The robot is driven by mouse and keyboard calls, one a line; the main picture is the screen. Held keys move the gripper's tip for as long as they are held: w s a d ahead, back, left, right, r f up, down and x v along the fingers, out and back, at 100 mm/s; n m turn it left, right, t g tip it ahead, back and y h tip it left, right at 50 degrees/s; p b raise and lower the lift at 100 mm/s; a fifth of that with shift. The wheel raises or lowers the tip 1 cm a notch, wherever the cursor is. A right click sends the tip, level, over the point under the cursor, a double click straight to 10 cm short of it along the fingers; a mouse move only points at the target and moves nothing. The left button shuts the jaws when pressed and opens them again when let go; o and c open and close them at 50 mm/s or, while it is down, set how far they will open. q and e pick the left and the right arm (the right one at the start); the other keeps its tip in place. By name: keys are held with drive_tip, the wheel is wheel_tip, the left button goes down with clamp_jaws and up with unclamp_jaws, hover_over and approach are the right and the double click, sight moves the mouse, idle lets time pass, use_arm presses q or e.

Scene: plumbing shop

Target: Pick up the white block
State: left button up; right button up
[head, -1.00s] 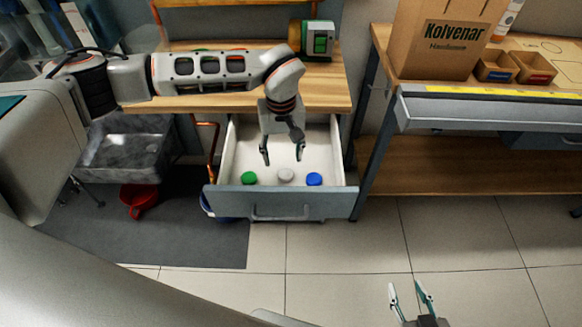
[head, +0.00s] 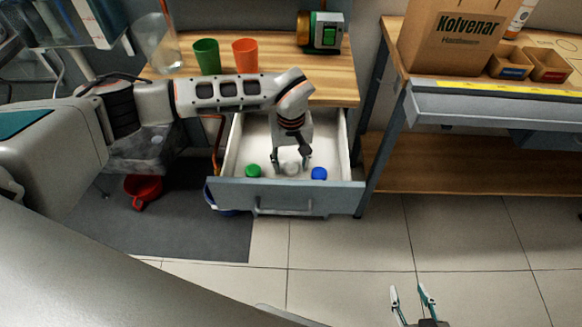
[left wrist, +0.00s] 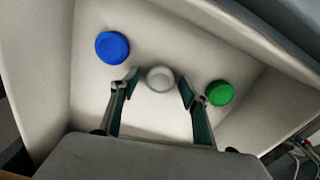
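The white block (left wrist: 160,78) is a small round piece on the floor of the open drawer (head: 287,195). In the head view the white block (head: 291,168) sits between a green block (head: 253,171) and a blue block (head: 319,173). My left gripper (head: 291,163) reaches down into the drawer. In the left wrist view its open fingertips (left wrist: 157,83) are on either side of the white block, with small gaps or light contact; I cannot tell which. The blue block (left wrist: 112,47) and green block (left wrist: 220,93) lie outside the fingers. My right gripper (head: 413,298) is open and empty above the tiled floor.
The drawer's walls stand close around my left gripper. On the wooden top above are a green cup (head: 207,57), an orange cup (head: 245,54) and a green-and-black device (head: 321,33). A bench (head: 480,93) with a cardboard box (head: 452,38) stands at right.

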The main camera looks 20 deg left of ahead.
use_arm(q)
drive_tip(key=c, duration=0.8)
drive_tip(key=shift+r, duration=0.1)
